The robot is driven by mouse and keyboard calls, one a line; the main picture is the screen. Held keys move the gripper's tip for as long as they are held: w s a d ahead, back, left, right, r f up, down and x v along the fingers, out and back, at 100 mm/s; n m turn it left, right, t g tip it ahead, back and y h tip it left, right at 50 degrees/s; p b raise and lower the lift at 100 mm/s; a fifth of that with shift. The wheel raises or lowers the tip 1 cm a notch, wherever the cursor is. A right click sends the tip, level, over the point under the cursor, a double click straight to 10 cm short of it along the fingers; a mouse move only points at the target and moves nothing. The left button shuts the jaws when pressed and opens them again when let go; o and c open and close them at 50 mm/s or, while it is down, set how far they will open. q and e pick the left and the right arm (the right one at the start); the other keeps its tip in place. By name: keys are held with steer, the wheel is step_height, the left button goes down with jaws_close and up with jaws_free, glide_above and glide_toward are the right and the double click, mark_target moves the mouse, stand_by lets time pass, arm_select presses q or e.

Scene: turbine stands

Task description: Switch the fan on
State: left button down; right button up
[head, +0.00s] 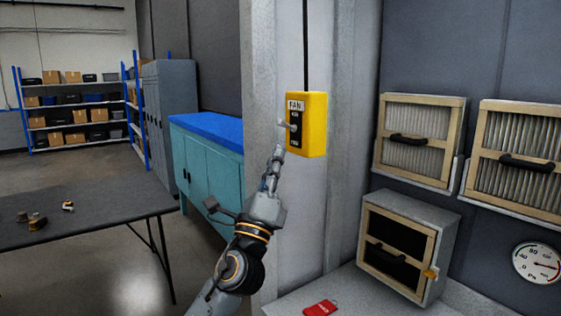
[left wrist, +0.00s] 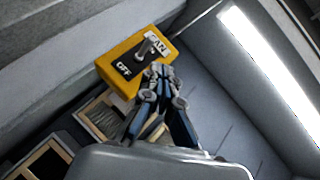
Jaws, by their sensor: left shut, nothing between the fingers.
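The fan switch is a yellow box (head: 318,126) on a grey post in the head view, with a FAN label, a black plate and a cord above. Its metal lever (head: 287,125) sticks out from the plate; whether it is set to on or off I cannot tell. In the left wrist view the box (left wrist: 112,68) shows OFF at its lower left, and the lever (left wrist: 146,48) covers part of the plate. My left gripper (head: 278,154) is shut and empty, its tips just below the lever; in the wrist view its tips (left wrist: 158,72) lie beside the box. Contact is unclear.
Framed filters (head: 420,140) and an open-fronted housing (head: 405,243) are to the right, above a grey ledge with a red tag (head: 320,308). A gauge (head: 538,263) is at far right. A dark table (head: 90,205) and blue-topped cabinet (head: 208,175) stand left.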

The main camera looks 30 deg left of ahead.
arm_select(q)
steer(key=s+f+b, duration=0.2)
steer(key=s, duration=0.5)
steer(key=shift+s+a+f, duration=0.2)
steer(key=shift+s+a, duration=0.2)
steer(key=shift+a, duration=0.05)
arm_select(e)
steer(key=shift+w+a+f, duration=0.15)
steer(key=shift+a+f, duration=0.1)
steer(key=shift+f, duration=0.3)
steer(key=shift+w+a+f, duration=0.1)
steer(key=shift+a+f, duration=0.1)
steer(key=shift+f, duration=0.35)
arm_select(q)
steer(key=shift+s+d, duration=0.1)
arm_select(e)
steer(key=shift+d, duration=0.15)
